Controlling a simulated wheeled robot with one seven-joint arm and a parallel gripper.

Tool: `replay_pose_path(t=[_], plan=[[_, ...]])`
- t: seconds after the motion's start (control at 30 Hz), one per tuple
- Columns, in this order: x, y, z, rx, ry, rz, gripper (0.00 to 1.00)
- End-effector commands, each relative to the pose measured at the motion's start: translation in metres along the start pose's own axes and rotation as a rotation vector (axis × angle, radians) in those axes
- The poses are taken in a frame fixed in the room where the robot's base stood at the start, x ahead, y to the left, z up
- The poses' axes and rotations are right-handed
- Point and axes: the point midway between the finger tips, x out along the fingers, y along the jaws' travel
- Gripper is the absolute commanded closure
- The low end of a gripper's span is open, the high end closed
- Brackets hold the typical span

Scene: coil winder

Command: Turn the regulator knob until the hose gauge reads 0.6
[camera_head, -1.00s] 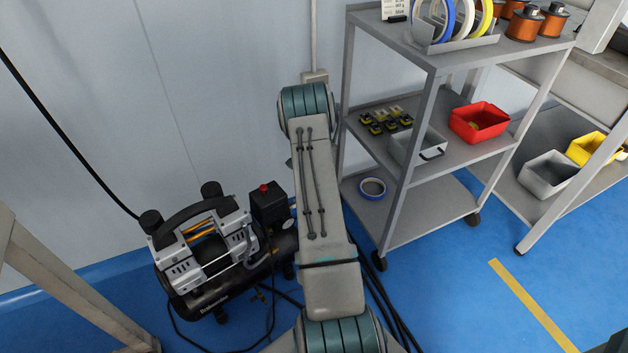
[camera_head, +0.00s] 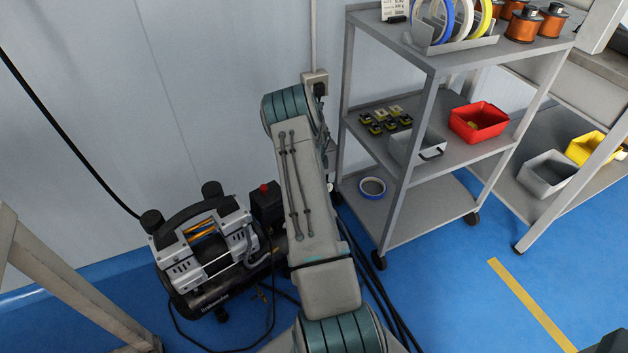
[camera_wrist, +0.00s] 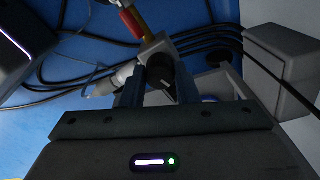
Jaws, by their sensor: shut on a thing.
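In the wrist view a dark knob (camera_wrist: 161,72) with a white mark on it sits between the two fingers of my gripper (camera_wrist: 160,78). The gripper is shut on this knob, which I take to be the regulator knob. A pale fitting (camera_wrist: 112,80) and a red and yellow part (camera_wrist: 130,22) are just beyond the fingers. I cannot make out a gauge face or reading in either view. In the head view my arm hides the gripper and knob.
The compressor (camera_head: 205,250) stands on the blue floor left of my arm. A grey shelf cart (camera_head: 425,215) stands close on the right. Black hoses (camera_head: 372,270) run along the floor beside my arm. A wall outlet (camera_head: 314,77) is behind it.

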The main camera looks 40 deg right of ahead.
Motion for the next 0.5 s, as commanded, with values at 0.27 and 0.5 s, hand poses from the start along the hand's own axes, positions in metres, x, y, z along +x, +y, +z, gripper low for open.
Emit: replay_pose_path(t=[0.27, 0.5], plan=[[0.0003, -0.0001, 0.0008, 0.003, -0.001, 0.000, 0.95], [0.0003, -0.0001, 0.0006, 0.002, -0.001, 0.000, 0.50]])
